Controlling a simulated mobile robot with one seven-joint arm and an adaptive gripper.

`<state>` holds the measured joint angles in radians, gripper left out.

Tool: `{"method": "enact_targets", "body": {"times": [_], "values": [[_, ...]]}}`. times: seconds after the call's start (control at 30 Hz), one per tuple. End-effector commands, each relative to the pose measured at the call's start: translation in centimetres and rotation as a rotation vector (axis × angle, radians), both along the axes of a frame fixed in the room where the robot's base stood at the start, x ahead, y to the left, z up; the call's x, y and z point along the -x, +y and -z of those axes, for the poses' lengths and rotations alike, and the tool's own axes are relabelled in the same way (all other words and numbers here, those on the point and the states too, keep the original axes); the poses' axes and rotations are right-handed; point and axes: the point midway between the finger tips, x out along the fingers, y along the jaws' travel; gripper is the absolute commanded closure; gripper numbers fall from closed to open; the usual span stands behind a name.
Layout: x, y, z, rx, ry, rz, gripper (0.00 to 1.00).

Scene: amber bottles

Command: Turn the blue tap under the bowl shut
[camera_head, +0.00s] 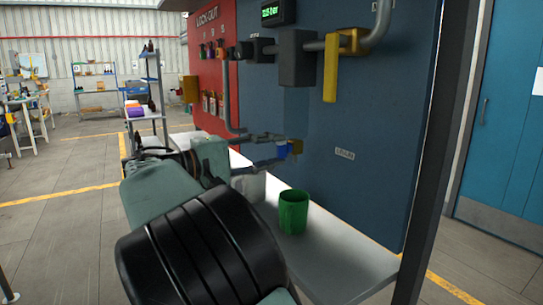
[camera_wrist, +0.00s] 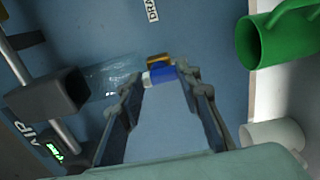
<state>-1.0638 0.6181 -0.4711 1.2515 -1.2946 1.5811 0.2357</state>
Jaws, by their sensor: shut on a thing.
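The blue tap (camera_head: 281,151) sits low on the blue panel, with a brass-coloured body behind it. It also shows in the wrist view (camera_wrist: 162,73) between my fingertips. My gripper (camera_head: 276,149) reaches in from the left, and its two fingers are shut on the blue tap from either side. The fingertips also show in the wrist view (camera_wrist: 168,78). The clear bowl (camera_head: 297,108) is a faint see-through shape above the tap, and it shows as a pale glassy patch in the wrist view (camera_wrist: 108,76). The fingers partly cover the tap's handle, so its exact angle is hard to tell.
A green mug (camera_head: 293,212) and a white cup (camera_head: 250,186) stand on the grey shelf (camera_head: 345,262) below. A yellow lever (camera_head: 330,75) and a grey box (camera_head: 298,60) are on the pipe above. A red lock-out board (camera_head: 213,60) is to the left.

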Motion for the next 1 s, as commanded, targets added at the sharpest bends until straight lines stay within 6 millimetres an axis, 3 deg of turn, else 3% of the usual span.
{"method": "enact_targets", "body": {"times": [0.5,0.53,0.67,1.0], "values": [[0.02,0.02,0.03,-0.011,-0.014,0.000,0.93],[0.02,0.02,0.03,-0.011,-0.014,0.000,0.65],[0.01,0.03,0.02,-0.010,-0.014,0.000,0.51],[0.18,0.36,0.02,-0.009,-0.013,-0.001,0.51]]}}
